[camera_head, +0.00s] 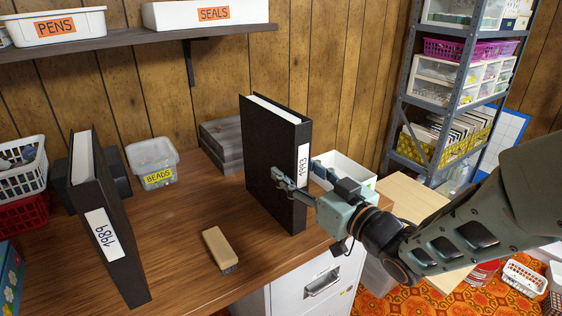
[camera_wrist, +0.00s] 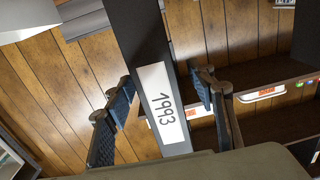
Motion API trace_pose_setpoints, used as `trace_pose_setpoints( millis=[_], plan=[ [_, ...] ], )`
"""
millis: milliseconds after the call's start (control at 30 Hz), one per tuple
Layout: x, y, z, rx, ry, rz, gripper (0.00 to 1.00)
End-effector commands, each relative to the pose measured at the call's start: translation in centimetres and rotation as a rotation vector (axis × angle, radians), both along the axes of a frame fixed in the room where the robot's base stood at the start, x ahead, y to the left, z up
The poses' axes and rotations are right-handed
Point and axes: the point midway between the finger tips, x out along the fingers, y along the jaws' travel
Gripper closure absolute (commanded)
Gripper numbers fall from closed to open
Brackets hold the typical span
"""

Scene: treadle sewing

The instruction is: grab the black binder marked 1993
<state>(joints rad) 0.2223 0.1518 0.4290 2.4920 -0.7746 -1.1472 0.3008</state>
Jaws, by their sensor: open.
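The black binder marked 1993 (camera_head: 270,150) stands upright on the wooden desk, its white spine label facing my arm. It also shows in the wrist view (camera_wrist: 139,40), running between my fingers. My gripper (camera_head: 290,178) is open at the spine, around label height. In the wrist view my gripper (camera_wrist: 162,88) has one finger on each side of the binder, with gaps visible beside it.
A black binder marked 1989 (camera_head: 117,250) stands at the left. A brush (camera_head: 219,249) lies on the desk (camera_head: 180,215) between the binders. Behind are grey boxes (camera_head: 222,145) and a beads tub (camera_head: 153,162). A white open box (camera_head: 345,170) sits just right of the 1993 binder.

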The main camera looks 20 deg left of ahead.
Motion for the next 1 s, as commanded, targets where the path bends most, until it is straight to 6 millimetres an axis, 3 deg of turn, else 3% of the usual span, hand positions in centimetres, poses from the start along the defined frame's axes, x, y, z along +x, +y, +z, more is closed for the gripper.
trace_pose_setpoints(
  millis=[600, 900, 1000],
  plan=[
    [4.7, 5.7, 0.1, 0.001, 0.0, 0.0, 0.49],
    [5.0, 6.1, 0.3, -0.001, 0.001, -0.001, 0.49],
    [5.0, 6.1, 0.3, -0.001, 0.001, -0.001, 0.59]
  ],
)
